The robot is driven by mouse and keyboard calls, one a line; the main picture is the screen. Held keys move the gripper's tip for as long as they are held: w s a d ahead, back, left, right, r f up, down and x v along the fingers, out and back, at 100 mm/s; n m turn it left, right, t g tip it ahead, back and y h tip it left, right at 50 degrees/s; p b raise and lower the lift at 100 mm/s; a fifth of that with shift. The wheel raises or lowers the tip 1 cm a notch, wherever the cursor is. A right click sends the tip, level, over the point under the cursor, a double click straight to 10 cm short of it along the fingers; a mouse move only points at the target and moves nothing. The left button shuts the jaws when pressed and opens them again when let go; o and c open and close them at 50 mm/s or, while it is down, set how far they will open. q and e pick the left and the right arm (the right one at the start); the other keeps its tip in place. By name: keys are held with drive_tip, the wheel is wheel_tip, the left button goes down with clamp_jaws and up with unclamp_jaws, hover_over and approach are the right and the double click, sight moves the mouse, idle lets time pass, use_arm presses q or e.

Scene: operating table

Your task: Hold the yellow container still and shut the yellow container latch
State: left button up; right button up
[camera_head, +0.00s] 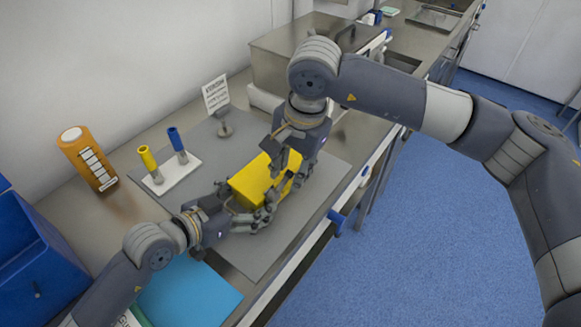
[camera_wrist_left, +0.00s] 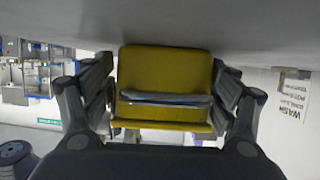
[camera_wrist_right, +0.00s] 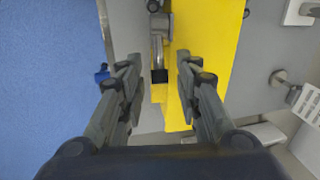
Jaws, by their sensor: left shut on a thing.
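The yellow container (camera_head: 252,182) stands on the grey mat in the middle of the bench. My left gripper (camera_head: 247,206) is shut on its near end. In the left wrist view the container's yellow end (camera_wrist_left: 160,65), with a grey handle-like strip, sits between the two fingers. My right gripper (camera_head: 285,170) is over the container's far right part. In the right wrist view my right gripper (camera_wrist_right: 160,88) is open, one finger on each side of a grey, dark-tipped latch (camera_wrist_right: 160,50) along the container's edge. I cannot tell how far the latch is closed.
A white rack (camera_head: 165,176) with a yellow-topped and a blue-topped piece stands left of the container. An orange bottle (camera_head: 88,158) is farther left. A small sign (camera_head: 216,95) stands behind, a metal box (camera_head: 300,50) farther back. A blue sheet (camera_head: 190,297) lies in front.

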clamp_jaws()
drive_tip(key=shift+w+d+f+g+y, duration=0.2)
drive_tip(key=shift+f+g+y, duration=0.1)
drive_tip(key=shift+g+y, duration=0.25)
drive_tip(key=shift+o, duration=1.6)
unclamp_jaws()
drive_tip(key=shift+a, duration=0.1)
drive_tip(key=shift+r, duration=0.1)
drive_tip(key=v, duration=1.2)
